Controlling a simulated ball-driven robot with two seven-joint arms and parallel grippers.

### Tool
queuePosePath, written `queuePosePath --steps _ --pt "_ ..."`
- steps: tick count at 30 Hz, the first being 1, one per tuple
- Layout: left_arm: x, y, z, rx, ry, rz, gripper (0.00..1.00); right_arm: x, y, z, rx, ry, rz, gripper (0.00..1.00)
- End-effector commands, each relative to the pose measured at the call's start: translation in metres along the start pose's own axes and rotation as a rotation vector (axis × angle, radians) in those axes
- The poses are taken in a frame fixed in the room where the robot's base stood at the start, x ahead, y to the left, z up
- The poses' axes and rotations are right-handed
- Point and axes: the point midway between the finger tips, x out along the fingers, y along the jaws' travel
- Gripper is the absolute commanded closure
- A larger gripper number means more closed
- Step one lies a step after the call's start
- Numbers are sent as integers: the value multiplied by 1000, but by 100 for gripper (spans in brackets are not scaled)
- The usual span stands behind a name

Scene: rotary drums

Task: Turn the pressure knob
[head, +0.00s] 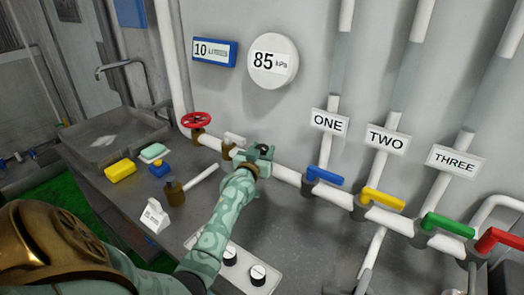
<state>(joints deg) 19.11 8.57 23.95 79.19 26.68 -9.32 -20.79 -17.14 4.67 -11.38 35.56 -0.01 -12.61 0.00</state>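A white panel (271,270) with black-and-white knobs lies on the counter at the bottom. One knob (258,275) shows fully and another knob (230,255) is beside my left arm. I cannot read which one is for pressure. A round white gauge (273,61) on the wall reads 85 kPa. My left gripper (264,154) is at the wall pipe, beyond the panel and apart from the knobs. It is beside a small white handle (234,139); I cannot tell whether they touch. Its finger opening is too small to judge. My forearm covers part of the panel. My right gripper is not in view.
A red wheel valve (197,119) sits on the pipe. Blue (325,176), yellow (384,198), green (449,224) and red (500,241) levers follow to the right. A yellow sponge (120,170), white sign (154,215) and sink (115,135) are at left.

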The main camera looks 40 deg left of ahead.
Motion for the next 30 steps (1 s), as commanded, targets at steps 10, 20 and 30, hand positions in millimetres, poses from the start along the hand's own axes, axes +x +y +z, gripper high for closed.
queuePosePath --steps 10,20,30 --pt "1 -2 -1 11 6 117 80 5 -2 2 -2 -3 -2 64" --pt "0 0 -1 -1 2 193 80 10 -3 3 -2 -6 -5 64" --pt "0 0 -1 -1 2 192 36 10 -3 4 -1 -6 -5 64"
